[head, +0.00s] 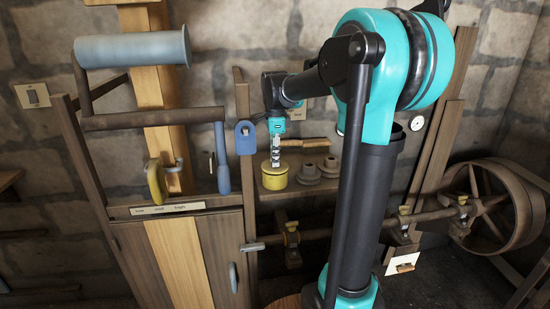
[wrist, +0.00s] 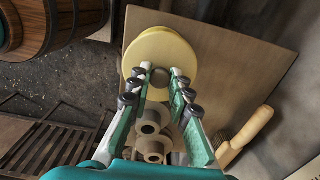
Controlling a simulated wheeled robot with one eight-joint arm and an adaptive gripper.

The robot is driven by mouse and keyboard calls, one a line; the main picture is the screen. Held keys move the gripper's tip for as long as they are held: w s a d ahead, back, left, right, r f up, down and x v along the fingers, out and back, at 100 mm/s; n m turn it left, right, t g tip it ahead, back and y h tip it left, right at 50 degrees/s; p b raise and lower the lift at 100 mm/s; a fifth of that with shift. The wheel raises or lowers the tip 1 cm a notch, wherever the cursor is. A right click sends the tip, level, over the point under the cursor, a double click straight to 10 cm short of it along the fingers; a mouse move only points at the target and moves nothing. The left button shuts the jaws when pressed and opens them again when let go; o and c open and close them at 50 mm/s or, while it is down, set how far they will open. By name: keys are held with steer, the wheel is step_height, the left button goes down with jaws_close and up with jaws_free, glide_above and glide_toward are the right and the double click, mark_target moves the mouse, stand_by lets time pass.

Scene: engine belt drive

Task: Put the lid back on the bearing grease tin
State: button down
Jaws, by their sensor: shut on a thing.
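The yellow bearing grease tin (head: 275,182) stands on the small wooden shelf in the head view. My gripper (head: 275,163) points down at the top of the tin. In the wrist view the round yellow lid (wrist: 152,48) lies over the tin, with its dark knob (wrist: 160,77) between my fingertips (wrist: 160,79). My gripper is shut on this knob. The lid largely hides the tin's opening from the wrist. I cannot tell whether the lid is fully seated or slightly above the rim.
Grey ring-shaped parts (head: 308,173) stand close to the right of the tin. A wooden-handled brush (head: 303,143) lies behind on the shelf (head: 300,190). A blue-handled lever (head: 222,160) is to the left. A shaft with a large wheel (head: 490,197) runs below right.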

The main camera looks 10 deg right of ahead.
steer(key=c, duration=0.8)
jaws_free()
steer(key=shift+c, duration=0.2)
steer(key=shift+r, duration=3.55)
steer(key=shift+c, duration=0.4)
jaws_close()
